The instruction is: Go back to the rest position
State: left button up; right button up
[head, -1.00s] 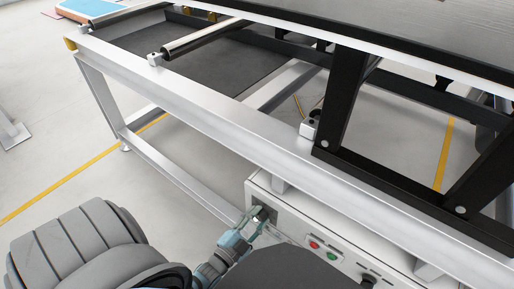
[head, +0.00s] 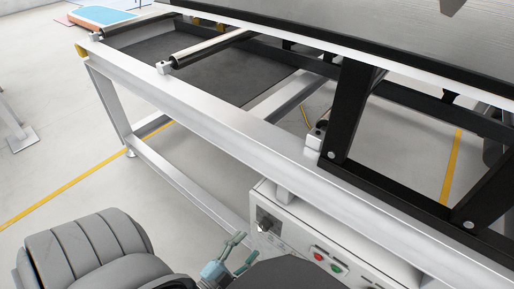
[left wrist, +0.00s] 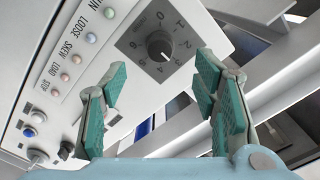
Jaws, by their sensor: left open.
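My left gripper (head: 241,257) is at the bottom middle of the head view, just in front of the white control box under the machine frame. In the left wrist view its teal-padded fingers (left wrist: 160,105) stand apart with nothing between them. Beyond them is the control panel (left wrist: 120,88) with a black rotary knob (left wrist: 160,46) on a grey numbered dial (left wrist: 158,40). The fingers appear clear of the knob. My right gripper is not in view.
The machine's silver frame (head: 230,124) crosses the head view above the box (head: 310,235). The box has a red button (head: 318,256) and a green button (head: 337,267). Black braces (head: 349,110) stand at right. Open floor (head: 70,140) lies at left, with a yellow line.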

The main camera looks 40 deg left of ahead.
pick_arm(q)
jog(key=s, duration=0.4)
dwell(0.3)
